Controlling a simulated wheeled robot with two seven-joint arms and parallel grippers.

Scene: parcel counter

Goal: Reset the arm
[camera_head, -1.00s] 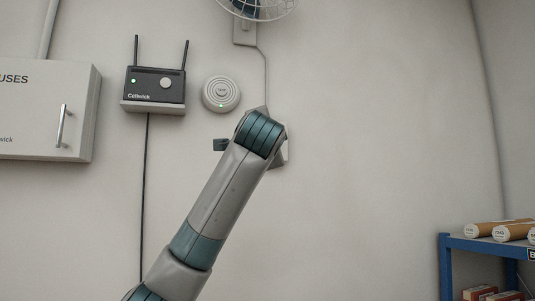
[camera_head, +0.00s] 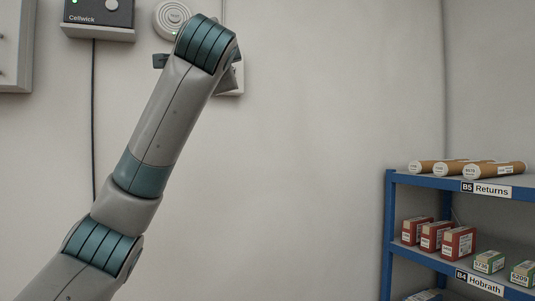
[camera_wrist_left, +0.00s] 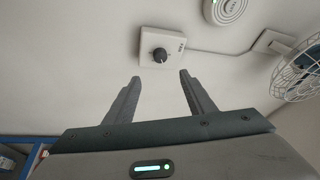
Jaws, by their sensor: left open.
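My left arm (camera_head: 165,115) is raised in front of the wall in the head view, its elbow low at left and its wrist at the top. Its gripper is mostly hidden behind the wrist there. In the left wrist view my left gripper (camera_wrist_left: 161,76) is open and empty, its two fingers apart and pointing at the wall. A white wall plate with a dark round knob (camera_wrist_left: 160,54) shows just beyond the fingertips, apart from them. Part of the plate (camera_head: 236,80) shows behind the wrist in the head view. My right gripper is in neither view.
A blue shelf rack (camera_head: 390,230) stands at right with cardboard tubes (camera_head: 494,171), red boxes (camera_head: 459,243) and green boxes (camera_head: 489,262). A router (camera_head: 98,14) and a round white device (camera_head: 173,19) are on the wall. A wire-cage fan (camera_wrist_left: 300,72) shows at right in the wrist view.

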